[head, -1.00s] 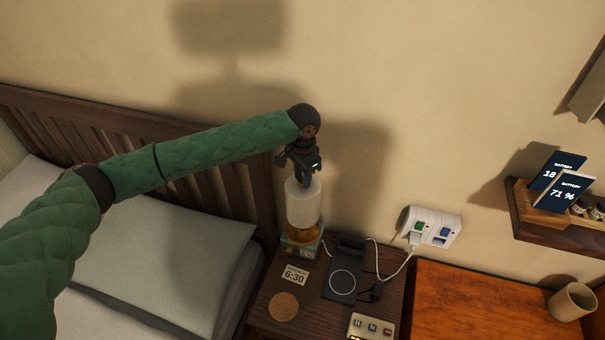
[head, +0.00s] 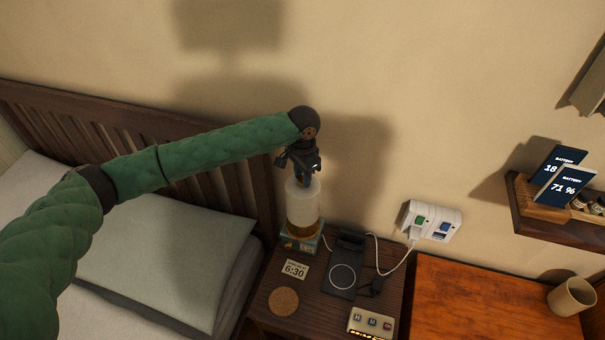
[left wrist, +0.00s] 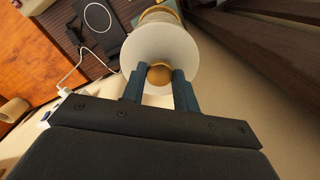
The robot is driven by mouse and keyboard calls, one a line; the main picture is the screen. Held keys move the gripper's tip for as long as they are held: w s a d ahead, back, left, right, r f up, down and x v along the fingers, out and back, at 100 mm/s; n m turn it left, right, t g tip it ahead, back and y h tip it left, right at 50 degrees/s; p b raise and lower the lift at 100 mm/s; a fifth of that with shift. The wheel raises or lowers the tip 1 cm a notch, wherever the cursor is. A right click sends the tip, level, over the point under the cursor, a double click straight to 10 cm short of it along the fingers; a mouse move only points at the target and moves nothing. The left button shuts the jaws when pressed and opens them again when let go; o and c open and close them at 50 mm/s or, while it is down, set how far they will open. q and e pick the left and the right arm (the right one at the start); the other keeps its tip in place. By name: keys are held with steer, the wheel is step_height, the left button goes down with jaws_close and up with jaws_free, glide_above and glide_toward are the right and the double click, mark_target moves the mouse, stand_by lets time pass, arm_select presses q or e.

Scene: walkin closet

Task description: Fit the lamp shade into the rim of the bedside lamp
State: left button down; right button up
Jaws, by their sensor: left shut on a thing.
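The white lamp shade (head: 303,204) stands roughly upright over the amber-gold bedside lamp (head: 302,231) at the back left of the nightstand. Its lower edge overlaps the lamp's top in the picture; whether it sits inside the rim is hidden. My left gripper (head: 302,179) points down at the top of the shade. In the left wrist view the left gripper (left wrist: 159,76) is shut on the gold knob (left wrist: 160,74) of the lamp shade (left wrist: 162,46), with the lamp's gold part (left wrist: 160,12) beyond it. My right gripper is not in view.
The lamp stands on a teal block (head: 300,244). Nearby on the nightstand are a 6:30 clock card (head: 295,269), a cork coaster (head: 284,301), a black charging pad (head: 343,277) and a button box (head: 371,324). A white socket unit (head: 432,221) is on the wall. The headboard (head: 215,185) is left.

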mark_target(303, 189)
arm_select(q)
steer(key=shift+f+b, duration=0.45)
steer(key=shift+f, duration=2.35)
steer(key=shift+p, duration=0.5)
steer(key=shift+f, duration=0.55)
stand_by(1.1)
steer(key=c, duration=1)
jaws_free()
steer(key=shift+r, duration=0.15)
steer(key=shift+r+p, duration=2.15)
steer(key=shift+r, duration=0.2)
